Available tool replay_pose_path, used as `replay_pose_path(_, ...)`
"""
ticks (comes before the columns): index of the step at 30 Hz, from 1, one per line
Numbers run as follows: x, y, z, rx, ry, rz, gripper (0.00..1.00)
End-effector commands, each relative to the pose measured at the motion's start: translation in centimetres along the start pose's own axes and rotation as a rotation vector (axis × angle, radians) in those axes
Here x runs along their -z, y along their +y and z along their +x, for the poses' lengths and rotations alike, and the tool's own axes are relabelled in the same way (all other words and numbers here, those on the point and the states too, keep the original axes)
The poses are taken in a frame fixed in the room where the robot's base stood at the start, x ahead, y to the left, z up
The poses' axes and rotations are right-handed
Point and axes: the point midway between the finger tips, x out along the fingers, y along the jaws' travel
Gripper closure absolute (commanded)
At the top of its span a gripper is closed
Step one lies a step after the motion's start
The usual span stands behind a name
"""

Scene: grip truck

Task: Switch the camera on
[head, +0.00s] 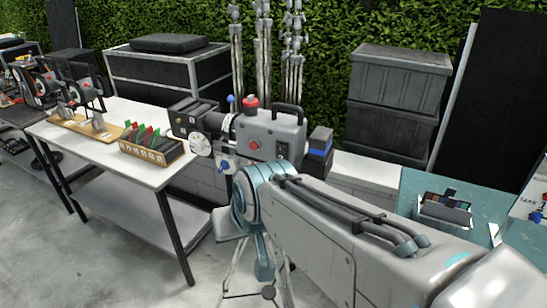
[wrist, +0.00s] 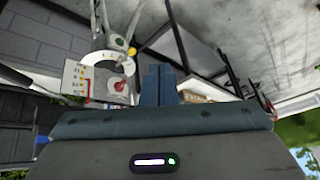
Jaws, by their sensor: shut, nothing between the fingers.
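The grey film camera (head: 272,128) stands on a tripod beyond my arm in the head view. Its side has a round red button (head: 254,145) and a small dark switch panel (head: 282,150). A red knob (head: 250,102) and a carrying handle are on top. My arm crosses in front of its lower part, and my gripper is hidden in the head view. In the wrist view my gripper (wrist: 158,70) is shut and empty, its blue fingers together. A pale panel with a red round control (wrist: 118,87) shows left of the fingers, apart from them.
A white table (head: 100,150) at left holds a wooden rack (head: 150,155) and film equipment. Dark stacked crates (head: 395,100) stand behind at right. A teal table (head: 420,190) is at the right edge. Several light stands rise behind the camera. Concrete floor is open at lower left.

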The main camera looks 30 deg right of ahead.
Motion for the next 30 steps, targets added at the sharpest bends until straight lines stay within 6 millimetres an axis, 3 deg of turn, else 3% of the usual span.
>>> replay_pose_path(1, 0.9, -0.9, 1.9, 0.037, 0.069, 0.046, 1.0)
replay_pose_path(3, 3.2, -2.3, 3.3, 0.095, 0.182, 0.135, 1.0)
replay_pose_path(8, 8.5, -4.4, 5.2, 0.221, 0.447, 0.372, 1.0)
replay_pose_path(12, 12.3, -4.5, 6.0, 0.308, 0.668, 0.601, 1.0)
replay_pose_path(16, 14.6, -3.1, 6.4, 0.361, 0.869, 0.823, 1.0)
replay_pose_path(22, 15.2, 0.8, 7.1, 0.38, 1.179, 1.159, 1.0)
replay_pose_path(30, 12.0, 5.5, 7.7, 0.3, 1.525, 1.467, 1.0)
